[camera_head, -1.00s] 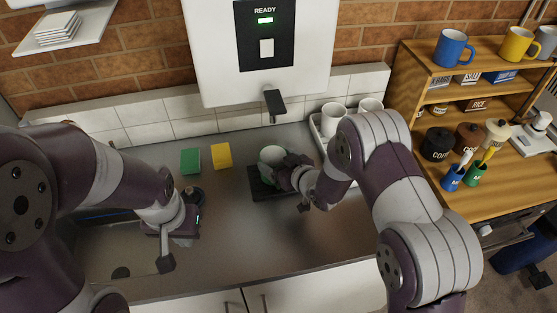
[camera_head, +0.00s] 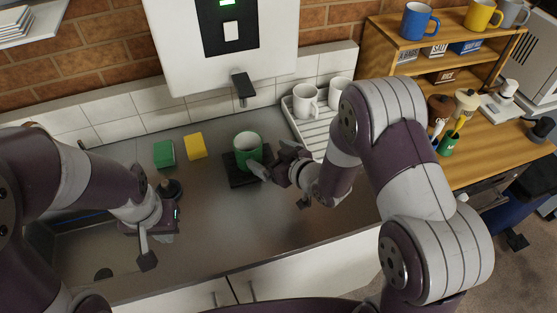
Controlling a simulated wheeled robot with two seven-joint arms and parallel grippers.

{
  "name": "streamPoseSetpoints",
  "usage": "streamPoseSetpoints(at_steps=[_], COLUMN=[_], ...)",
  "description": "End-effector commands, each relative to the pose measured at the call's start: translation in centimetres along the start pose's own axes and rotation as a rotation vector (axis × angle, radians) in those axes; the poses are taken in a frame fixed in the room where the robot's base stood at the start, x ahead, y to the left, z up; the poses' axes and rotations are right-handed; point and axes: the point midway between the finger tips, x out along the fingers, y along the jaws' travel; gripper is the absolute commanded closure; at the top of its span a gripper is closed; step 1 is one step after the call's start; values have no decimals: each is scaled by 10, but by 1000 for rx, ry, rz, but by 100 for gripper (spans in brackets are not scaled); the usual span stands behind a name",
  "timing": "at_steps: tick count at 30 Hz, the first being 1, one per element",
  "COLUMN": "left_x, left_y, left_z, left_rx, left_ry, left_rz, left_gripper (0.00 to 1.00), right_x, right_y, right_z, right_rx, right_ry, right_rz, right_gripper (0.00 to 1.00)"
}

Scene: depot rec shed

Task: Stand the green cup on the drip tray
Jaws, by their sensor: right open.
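The green cup (camera_head: 249,150) stands upright on the dark drip tray (camera_head: 236,177), below the spout of the white wall unit. Its pale inside shows from above. My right gripper (camera_head: 272,165) is open just to the right of the cup, its fingers pointing at it; I cannot tell whether a finger touches the cup. My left gripper (camera_head: 157,240) hangs at the left over the counter by the sink, well away from the cup. Its jaws are too unclear to read.
The white wall unit (camera_head: 180,60) has a black spout (camera_head: 242,88) above the cup. A white rack (camera_head: 312,133) with white mugs stands to the right. A green sponge (camera_head: 164,153) and a yellow sponge (camera_head: 196,146) lie to the left. The front counter is clear.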

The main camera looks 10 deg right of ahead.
Motion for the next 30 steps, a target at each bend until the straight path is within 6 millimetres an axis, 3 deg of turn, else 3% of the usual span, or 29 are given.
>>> streamPoseSetpoints(at_steps=[4, 11, 14, 16, 20, 24, 27, 30], left_x=[4, 4, 4, 4, 4, 4, 4, 4], left_y=[0, 0, 0, 0, 0, 0, 0, 0], left_z=[0, 0, 0, 0, 0, 0, 0, 0], left_rx=[0, 0, 0, 0, 0, 0, 0, 0], left_ry=[0, 0, 0, 0, 0, 0, 0, 0], left_rz=[0, 0, 0, 0, 0, 0, 0, 0], left_gripper=[100, 100, 100, 100, 100, 100, 100, 100], right_x=[-27, -40, -44, -58, -120, -192, -224, -237], right_y=[0, 0, 11, 29, 50, 29, 9, 0], right_z=[0, 0, 2, 8, 30, 49, 54, 56], right_rx=[0, 0, 1, 19, 145, 335, 427, 466], right_ry=[1, -2, -74, -211, -554, -856, -980, -1030], right_rz=[1, 1, 49, 135, 303, 369, 364, 356], right_gripper=[0, 0, 0, 0, 0, 0, 0, 0])
